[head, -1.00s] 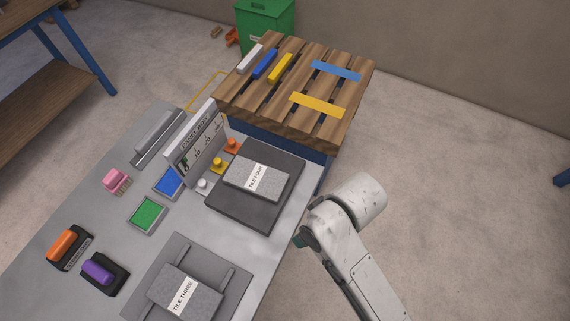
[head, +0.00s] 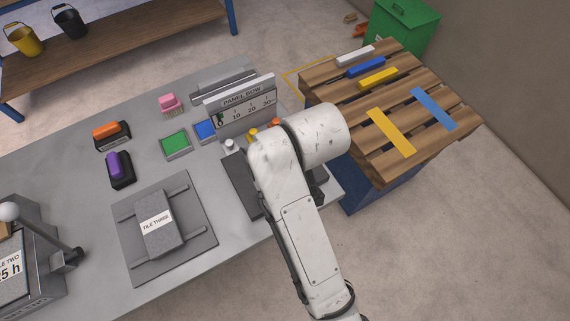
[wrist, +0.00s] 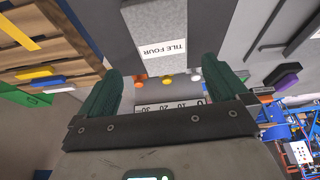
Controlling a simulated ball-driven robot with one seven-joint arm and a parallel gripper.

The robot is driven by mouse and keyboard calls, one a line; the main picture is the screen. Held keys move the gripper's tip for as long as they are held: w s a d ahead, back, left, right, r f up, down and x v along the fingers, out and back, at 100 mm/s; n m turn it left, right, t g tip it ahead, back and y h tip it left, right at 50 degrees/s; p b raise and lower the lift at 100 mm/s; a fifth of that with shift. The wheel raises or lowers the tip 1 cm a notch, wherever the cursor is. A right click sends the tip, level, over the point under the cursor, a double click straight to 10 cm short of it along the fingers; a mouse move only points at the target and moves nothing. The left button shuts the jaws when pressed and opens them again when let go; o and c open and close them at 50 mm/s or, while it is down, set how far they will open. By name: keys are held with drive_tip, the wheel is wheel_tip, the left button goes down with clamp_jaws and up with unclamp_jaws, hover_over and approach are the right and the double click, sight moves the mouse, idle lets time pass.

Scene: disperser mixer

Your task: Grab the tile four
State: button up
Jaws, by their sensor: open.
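Tile four (wrist: 170,18) is a grey speckled slab with a white "TILE FOUR" label, at the top middle of the wrist view. It lies on a dark slab (wrist: 216,28), which also shows in the head view (head: 238,183). In the head view my arm hides tile four. My gripper (wrist: 161,66) is open and empty, its two green fingers pointing toward the tile's labelled end. The fingertips look apart from the tile; the exact gap is unclear.
The panel row board (head: 245,103) and small coloured knobs (head: 230,145) stand beside the dark slab. Tile three (head: 159,221) lies on a grey plate to the left. A wooden pallet (head: 400,155) stands at the right. Green (head: 175,143) and blue blocks sit behind.

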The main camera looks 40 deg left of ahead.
drive_tip(key=x, duration=0.8)
drive_tip(key=shift+s+a+p, duration=0.1)
drive_tip(key=shift+a+p, duration=0.2)
drive_tip(key=c, duration=1.2)
drive_tip(key=shift+r, duration=0.1)
drive_tip(key=shift+c, duration=0.4)
drive_tip(key=shift+r, duration=0.1)
